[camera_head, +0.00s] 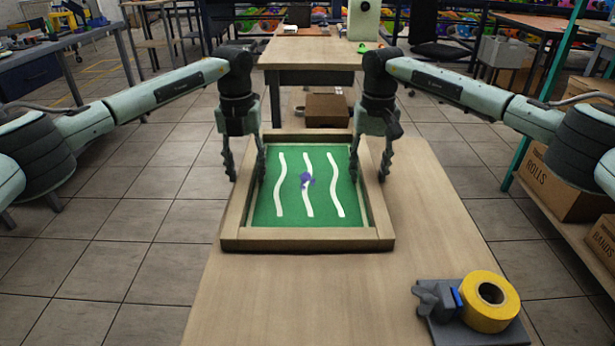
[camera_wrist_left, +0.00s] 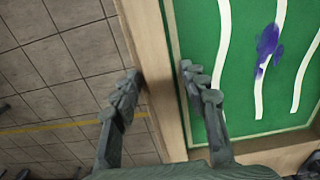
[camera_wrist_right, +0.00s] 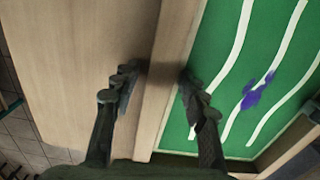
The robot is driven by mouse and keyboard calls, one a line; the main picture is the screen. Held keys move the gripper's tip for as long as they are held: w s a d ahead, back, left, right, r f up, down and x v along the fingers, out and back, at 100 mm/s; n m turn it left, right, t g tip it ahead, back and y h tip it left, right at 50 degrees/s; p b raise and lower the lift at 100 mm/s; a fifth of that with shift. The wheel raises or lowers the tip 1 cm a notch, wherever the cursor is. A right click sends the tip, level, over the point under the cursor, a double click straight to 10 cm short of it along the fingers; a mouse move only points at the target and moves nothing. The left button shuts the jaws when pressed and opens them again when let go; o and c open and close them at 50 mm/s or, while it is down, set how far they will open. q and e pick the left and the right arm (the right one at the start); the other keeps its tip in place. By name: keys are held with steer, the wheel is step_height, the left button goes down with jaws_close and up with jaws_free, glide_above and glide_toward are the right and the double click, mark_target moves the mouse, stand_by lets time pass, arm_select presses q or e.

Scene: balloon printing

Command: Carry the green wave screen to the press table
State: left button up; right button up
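The green wave screen has a wooden frame (camera_head: 306,239) and a green mesh (camera_head: 270,200) with three white wavy lines and a purple smear (camera_head: 306,180). It lies on the near wooden table. My left gripper (camera_head: 246,170) points down with its fingers on either side of the left rail; the left wrist view shows that rail (camera_wrist_left: 162,85) between the fingers. My right gripper (camera_head: 371,165) straddles the right rail, which shows between its fingers in the right wrist view (camera_wrist_right: 160,95). Both grippers are open, with gaps beside the rails.
A yellow tape roll (camera_head: 489,301) on a grey dispenser sits at the table's front right. Behind is another wooden table (camera_head: 312,52) with a pale upright object (camera_head: 362,20). A cardboard box (camera_head: 326,109) stands between. Shelves with boxes (camera_head: 556,187) are at right.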

arm_select(q)
jaws_close()
arm_select(e)
jaws_close()
arm_select(q)
steer(key=shift+r, duration=0.2)
arm_select(e)
steer(key=shift+r, duration=0.2)
